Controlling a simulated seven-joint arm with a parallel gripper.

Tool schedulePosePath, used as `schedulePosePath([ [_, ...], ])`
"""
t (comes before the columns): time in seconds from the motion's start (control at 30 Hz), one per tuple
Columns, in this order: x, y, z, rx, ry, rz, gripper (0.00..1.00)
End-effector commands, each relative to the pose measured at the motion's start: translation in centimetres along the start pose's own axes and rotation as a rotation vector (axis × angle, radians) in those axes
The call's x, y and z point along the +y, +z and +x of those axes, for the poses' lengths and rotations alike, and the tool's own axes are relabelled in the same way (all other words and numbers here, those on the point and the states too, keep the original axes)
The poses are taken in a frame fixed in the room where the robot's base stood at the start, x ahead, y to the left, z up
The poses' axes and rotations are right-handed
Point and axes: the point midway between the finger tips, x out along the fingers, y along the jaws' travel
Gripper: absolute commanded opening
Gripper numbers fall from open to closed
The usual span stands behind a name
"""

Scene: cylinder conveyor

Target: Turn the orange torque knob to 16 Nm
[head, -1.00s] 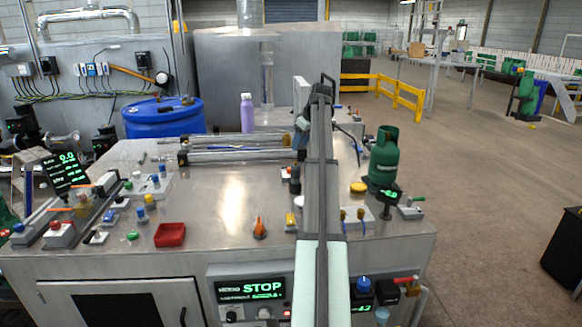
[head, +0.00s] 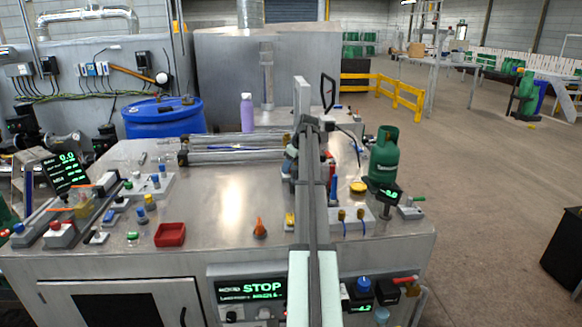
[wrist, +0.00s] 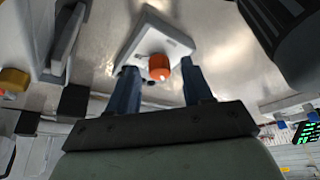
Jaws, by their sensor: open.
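In the wrist view the orange knob (wrist: 159,68) sits on a pale box (wrist: 153,40) with small dark holes. My gripper (wrist: 160,75) is open, its two dark blue fingers on either side of the knob in the picture. Gaps show between knob and fingers; I cannot tell the depth between them. In the head view my arm covers this knob and most of my gripper. No torque reading can be made out.
The metal bench (head: 215,215) carries a red tray (head: 170,235), a green gas bottle (head: 384,155), a yellow disc (head: 358,187) and a small display (head: 384,191). Metal rods (head: 235,150) lie across the back. Bare bench shows left of my arm.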

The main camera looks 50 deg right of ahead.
Motion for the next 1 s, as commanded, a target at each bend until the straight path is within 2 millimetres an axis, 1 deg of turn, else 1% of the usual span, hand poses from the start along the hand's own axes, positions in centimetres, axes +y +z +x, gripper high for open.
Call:
schedulePosePath([
  [0.23,0.0,-0.01,0.05,0.0,0.0,0.0,0.49],
  [0.73,0.0,-0.01,0.04,0.0,0.0,0.0,0.01],
  [0.77,0.0,-0.01,0.03,0.0,0.0,0.0,0.0],
  [1.0,-0.04,0.0,0.03,0.0,0.005,0.011,0.0],
])
